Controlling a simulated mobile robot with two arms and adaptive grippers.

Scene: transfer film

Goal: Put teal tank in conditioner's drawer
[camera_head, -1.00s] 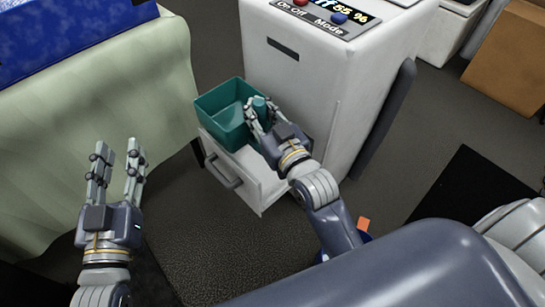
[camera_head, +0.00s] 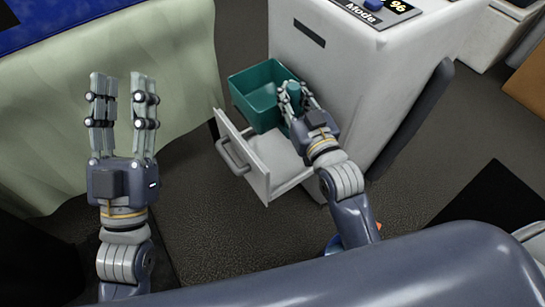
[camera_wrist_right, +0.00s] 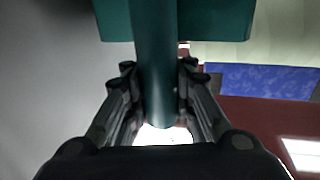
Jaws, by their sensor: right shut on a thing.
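The teal tank (camera_head: 262,97) is an open box with a handle, at the rear of the conditioner's pulled-out white drawer (camera_head: 279,158), close to the conditioner's front (camera_head: 335,75). I cannot tell whether it rests on the drawer floor. My right gripper (camera_head: 291,92) is shut on the tank's handle. In the right wrist view the teal handle (camera_wrist_right: 157,65) runs between the fingers, with the tank's body beyond. My left gripper (camera_head: 121,88) is open and empty, left of the drawer, with its fingers pointing up the picture.
A table with a pale green cloth (camera_head: 110,110) stands at the left, with a blue patterned thing (camera_head: 70,15) on it. The drawer's handle (camera_head: 233,157) faces the left. Dark floor (camera_head: 225,225) is free in front of the drawer. A cardboard box (camera_head: 527,85) is at the right edge.

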